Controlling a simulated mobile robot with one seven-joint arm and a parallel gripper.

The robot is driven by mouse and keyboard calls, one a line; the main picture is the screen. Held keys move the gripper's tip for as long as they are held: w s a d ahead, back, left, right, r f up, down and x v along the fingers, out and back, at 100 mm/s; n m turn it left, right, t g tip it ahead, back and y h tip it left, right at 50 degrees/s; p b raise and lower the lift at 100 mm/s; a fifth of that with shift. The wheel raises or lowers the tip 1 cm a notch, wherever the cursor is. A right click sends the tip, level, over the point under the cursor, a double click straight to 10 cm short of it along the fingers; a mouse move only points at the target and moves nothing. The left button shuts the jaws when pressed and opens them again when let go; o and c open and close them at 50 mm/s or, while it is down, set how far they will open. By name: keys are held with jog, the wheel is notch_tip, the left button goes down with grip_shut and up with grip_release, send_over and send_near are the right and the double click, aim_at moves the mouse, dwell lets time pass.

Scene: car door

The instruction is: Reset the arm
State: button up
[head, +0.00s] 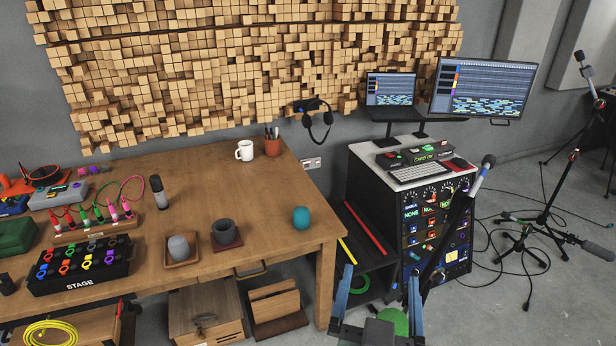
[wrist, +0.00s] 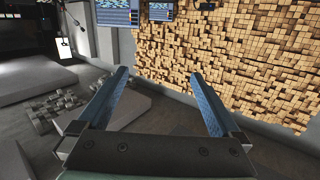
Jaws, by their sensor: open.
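My gripper (head: 380,275) is at the lower right in the head view, with its two blue fingers spread apart and pointing up. It is in front of the equipment rack and to the right of the wooden table. In the wrist view my gripper (wrist: 159,73) shows both fingers wide apart with nothing between them. The fingers point toward the gap below the wood-block wall panel (wrist: 240,65). I see no contact between the fingers and any object.
The wooden table (head: 255,205) holds a teal object (head: 301,217), a white mug (head: 244,150), and a black stage box (head: 80,270). The rack (head: 425,220) stands behind my gripper. Monitors (head: 480,88) are at the back. Microphone stands (head: 545,210) and cables occupy the right floor.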

jog(key=w+a+r+n+t+y, duration=0.1)
jog(key=a+r+t, duration=0.15)
jog(key=r, duration=0.75)
jog(key=a+r+t+y, duration=0.1)
jog(key=a+r+t, duration=0.15)
jog(key=r, duration=0.85)
jog(key=s+a+r+t+y, duration=0.1)
jog(key=s+r+t, duration=0.1)
jog(key=r, duration=0.4)
jog(key=s+a+r+n+t, duration=0.1)
jog(key=s+a+r+t, duration=0.1)
jog(key=r, duration=0.4)
jog(key=s+a+r+n+t+y, duration=0.1)
jog(key=s+a+r+t, duration=0.1)
jog(key=s+r, duration=0.2)
notch_tip(320, 180, up, 3)
jog(key=shift+s+a+f+y, duration=0.15)
jog(key=shift+s+y, duration=0.15)
jog(key=shift+s, duration=0.05)
